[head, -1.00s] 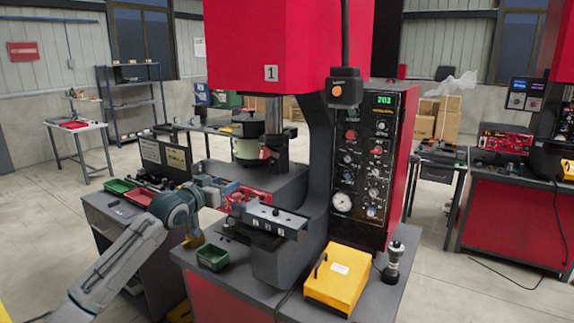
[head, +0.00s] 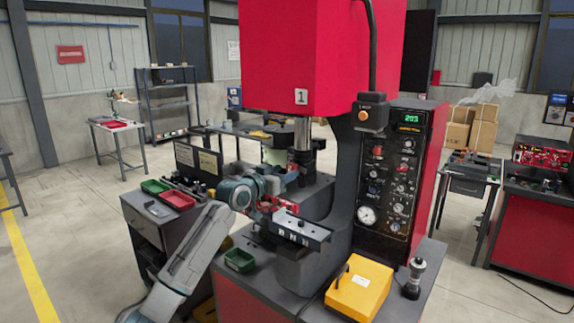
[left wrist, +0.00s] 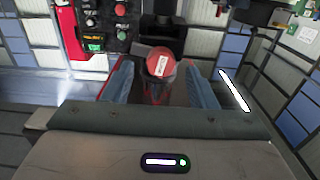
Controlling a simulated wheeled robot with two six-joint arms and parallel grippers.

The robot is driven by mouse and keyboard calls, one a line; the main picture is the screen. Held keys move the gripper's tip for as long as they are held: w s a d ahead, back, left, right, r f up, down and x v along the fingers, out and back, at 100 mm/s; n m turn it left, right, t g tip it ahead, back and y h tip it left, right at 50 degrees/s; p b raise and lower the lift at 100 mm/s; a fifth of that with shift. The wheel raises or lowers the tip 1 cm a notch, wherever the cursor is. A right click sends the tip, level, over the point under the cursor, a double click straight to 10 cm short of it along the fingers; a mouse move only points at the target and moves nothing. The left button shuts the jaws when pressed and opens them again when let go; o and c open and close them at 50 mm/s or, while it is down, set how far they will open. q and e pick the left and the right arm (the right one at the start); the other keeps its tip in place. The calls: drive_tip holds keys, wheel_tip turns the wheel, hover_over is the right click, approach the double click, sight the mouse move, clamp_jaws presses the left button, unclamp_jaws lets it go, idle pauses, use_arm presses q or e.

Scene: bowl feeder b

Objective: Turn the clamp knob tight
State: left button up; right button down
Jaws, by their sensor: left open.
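A red round clamp knob (left wrist: 161,64) with a pale mark on its top shows in the left wrist view, between the two blue-grey fingers of my left gripper (left wrist: 160,76). Gaps show on both sides of the knob, so the fingers stand open and apart from it. In the head view my left gripper (head: 266,204) is at the red clamp parts (head: 284,204), beside the dark bar (head: 302,230) on the press front. The gripper and wrist partly hide the clamp there, and I cannot pick out the knob. My right gripper is not in view.
A green bin (head: 239,260) stands on the press table below my left arm. A yellow box (head: 358,287) and a dark knobbed post (head: 414,278) stand at the right front. The control panel (head: 389,175) rises behind. A side bench (head: 150,208) holds small bins.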

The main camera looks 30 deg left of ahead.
use_arm(q)
drive_tip(key=shift+w, duration=1.1)
drive_tip(key=c, duration=1)
